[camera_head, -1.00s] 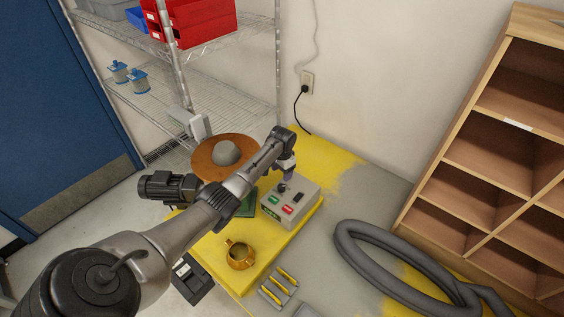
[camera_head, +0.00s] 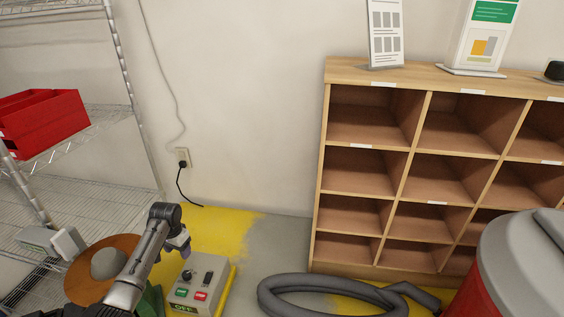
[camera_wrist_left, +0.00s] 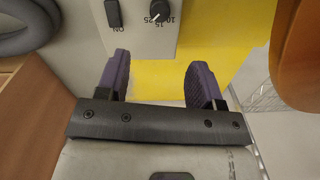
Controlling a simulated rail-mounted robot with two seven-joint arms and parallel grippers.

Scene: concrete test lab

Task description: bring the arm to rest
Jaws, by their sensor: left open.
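My left arm comes in at the lower left of the head view. Its gripper (camera_head: 184,247) is just past the upper left edge of a grey control box (camera_head: 210,270) with a black knob, a dark switch, and green and red buttons. In the left wrist view the two purple-padded fingers (camera_wrist_left: 157,68) stand apart with nothing between them. The same box (camera_wrist_left: 143,42), with its knob and switch, shows beyond the fingertips. The fingers look apart from it. My right arm and gripper are not in view.
A brown round disc (camera_head: 88,262) with a grey dome lies left of the arm. A grey hose (camera_head: 290,283) coils right of the box. A wooden cubby shelf (camera_head: 322,180), wire rack (camera_head: 105,112) with red bins (camera_head: 45,122), and a red, grey-lidded bin (camera_head: 500,285) stand around.

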